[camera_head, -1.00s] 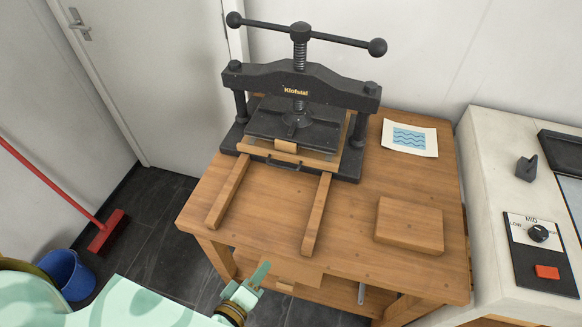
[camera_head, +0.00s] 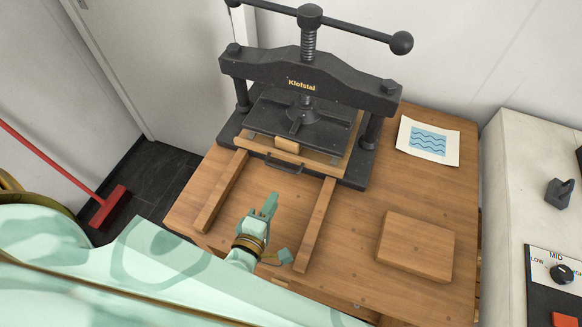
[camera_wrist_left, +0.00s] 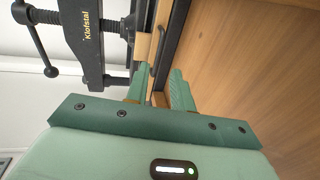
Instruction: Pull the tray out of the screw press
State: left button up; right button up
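The black screw press (camera_head: 310,72) stands at the back of the wooden table. Its wooden tray (camera_head: 322,157) sits under the black platen (camera_head: 300,118), with a dark bar handle (camera_head: 284,166) on its front edge. Two wooden rails (camera_head: 221,192) run from the press toward the table's front. My left gripper (camera_head: 279,226) is over the table between the rails, in front of the handle and apart from it. Its fingers are spread and empty. In the left wrist view the handle (camera_wrist_left: 157,52) lies beyond the gap between the open fingers (camera_wrist_left: 158,86). My right gripper is not seen.
A wooden block (camera_head: 416,245) and a print with blue waves (camera_head: 428,141) lie on the table's right side. A pale counter with a dial (camera_head: 561,273) stands further right. A red broom (camera_head: 108,207) is on the floor at left.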

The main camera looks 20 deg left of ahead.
aim_at(290, 171)
pick_arm(q)
jog(key=b+x, duration=0.2)
jog(key=x, duration=1.1)
grip_shut()
